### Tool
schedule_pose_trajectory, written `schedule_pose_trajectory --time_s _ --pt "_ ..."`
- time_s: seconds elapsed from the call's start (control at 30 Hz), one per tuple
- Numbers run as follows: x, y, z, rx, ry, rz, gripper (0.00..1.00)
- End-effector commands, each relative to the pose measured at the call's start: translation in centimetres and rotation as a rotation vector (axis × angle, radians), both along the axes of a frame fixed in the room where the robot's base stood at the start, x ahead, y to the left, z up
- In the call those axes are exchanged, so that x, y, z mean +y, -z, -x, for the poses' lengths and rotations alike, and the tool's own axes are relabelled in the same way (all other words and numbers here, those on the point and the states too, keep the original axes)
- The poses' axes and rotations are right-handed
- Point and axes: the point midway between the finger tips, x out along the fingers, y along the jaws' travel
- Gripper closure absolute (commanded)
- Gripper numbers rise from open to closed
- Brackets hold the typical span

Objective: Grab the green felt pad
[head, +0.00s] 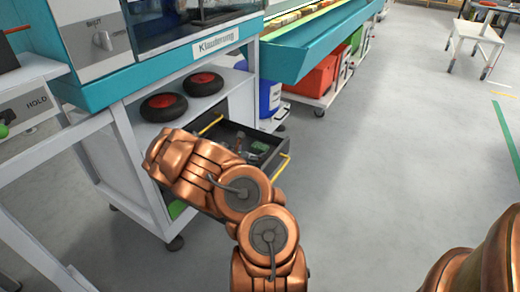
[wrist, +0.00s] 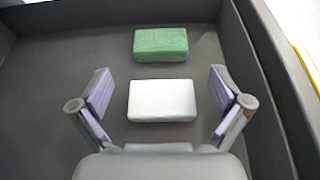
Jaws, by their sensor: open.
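The green felt pad (wrist: 160,44) is a small green block lying on the floor of a dark grey drawer (wrist: 60,50), in the upper middle of the wrist view. My gripper (wrist: 161,88) is open and empty, with its purple-padded fingers apart. A white block (wrist: 162,100) lies between and below the fingers, nearer to me than the green pad. The green pad is beyond the fingertips and nothing touches it. In the head view the open drawer (head: 277,160) is partly hidden by my copper arm, and a small green item shows inside it.
The drawer wall stands close on the right in the wrist view. In the head view, two black and red wheels (head: 164,106) (head: 203,83) lie on the shelf above the drawer. A blue container (head: 269,98) stands behind it.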

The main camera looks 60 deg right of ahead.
Motion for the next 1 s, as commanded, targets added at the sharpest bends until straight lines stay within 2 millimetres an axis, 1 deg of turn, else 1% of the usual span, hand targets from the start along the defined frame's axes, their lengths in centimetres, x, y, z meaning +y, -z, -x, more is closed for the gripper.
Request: schedule_pose_trajectory --time_s 0.13,0.2,0.33,0.43,0.67,1.0 --pt "-1.7 0.9 0.2 -0.002 0.006 -0.001 0.0" --pt "-2.5 1.5 0.1 -0.001 0.004 -0.005 0.0" --pt "-3.7 1.9 -0.1 -0.002 0.002 -0.005 0.0" --pt "-4.1 1.9 -0.1 -0.001 0.002 -0.003 0.0" --pt "-4.2 1.8 -0.1 0.0 0.001 -0.001 0.0" --pt "-4.2 1.8 -0.1 0.0 0.001 -0.001 0.35"
